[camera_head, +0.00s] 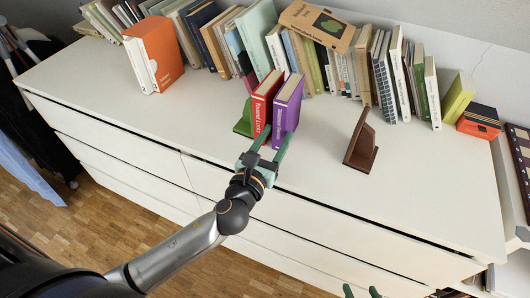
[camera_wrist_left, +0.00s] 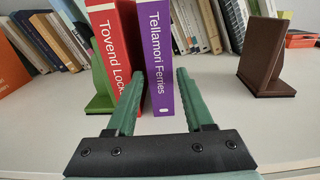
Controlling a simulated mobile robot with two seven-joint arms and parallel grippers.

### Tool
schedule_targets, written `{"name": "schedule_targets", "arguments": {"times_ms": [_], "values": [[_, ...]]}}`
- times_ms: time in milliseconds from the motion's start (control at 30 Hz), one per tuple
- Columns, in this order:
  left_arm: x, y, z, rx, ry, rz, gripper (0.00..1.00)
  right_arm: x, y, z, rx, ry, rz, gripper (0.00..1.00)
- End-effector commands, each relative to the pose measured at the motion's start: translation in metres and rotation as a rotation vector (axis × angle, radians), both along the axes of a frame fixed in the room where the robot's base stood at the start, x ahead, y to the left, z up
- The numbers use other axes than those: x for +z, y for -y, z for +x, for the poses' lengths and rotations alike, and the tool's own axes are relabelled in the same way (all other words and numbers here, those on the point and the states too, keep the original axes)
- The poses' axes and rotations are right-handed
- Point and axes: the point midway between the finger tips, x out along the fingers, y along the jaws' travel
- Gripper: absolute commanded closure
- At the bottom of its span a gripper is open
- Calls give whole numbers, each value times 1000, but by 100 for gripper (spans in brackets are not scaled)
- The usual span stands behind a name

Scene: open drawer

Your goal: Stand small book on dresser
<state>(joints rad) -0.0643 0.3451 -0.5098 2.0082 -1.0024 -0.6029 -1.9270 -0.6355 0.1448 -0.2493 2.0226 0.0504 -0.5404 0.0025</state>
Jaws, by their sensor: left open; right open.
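A purple book (camera_head: 288,105) stands upright on the white dresser (camera_head: 330,195), spine toward the front. It also shows in the left wrist view (camera_wrist_left: 160,40). A red book (camera_head: 262,100) stands upright close against its left side. My left gripper (camera_head: 276,137) is open at the lower front of these books. In the left wrist view its fingertips (camera_wrist_left: 160,74) lie either side of the purple spine, the left one overlapping the seam with the red book. I cannot tell whether they touch. My right gripper (camera_head: 361,291) is open and empty at the bottom edge, off the dresser front.
A green bookend (camera_head: 243,121) stands left of the red book. A brown bookend (camera_head: 361,140) stands apart to the right, with bare dresser top between. A long row of books lines the back. An orange book (camera_head: 155,52) stands at the left.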

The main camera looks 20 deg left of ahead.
Motion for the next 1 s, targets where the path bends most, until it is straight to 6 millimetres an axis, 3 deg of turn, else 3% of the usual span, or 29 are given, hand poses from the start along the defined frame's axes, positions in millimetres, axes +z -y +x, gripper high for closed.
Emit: {"name": "schedule_targets", "arguments": {"times_ms": [200, 400, 867, 1000], "values": [[-1, -1, -43, -2, -3, -1, 48, -1, 0, 1, 1, 2, 1, 33], [-1, -2, -65, -1, -1, -1, 48, -2, -1, 1, 1, 2, 1, 33], [1, -2, -71, 0, -1, -5, 48, 1, -1, 0, 1, 5, 1, 33], [-1, -4, -73, 4, -55, -129, 48, 12, 1, -1, -2, 2, -1, 33]]}}
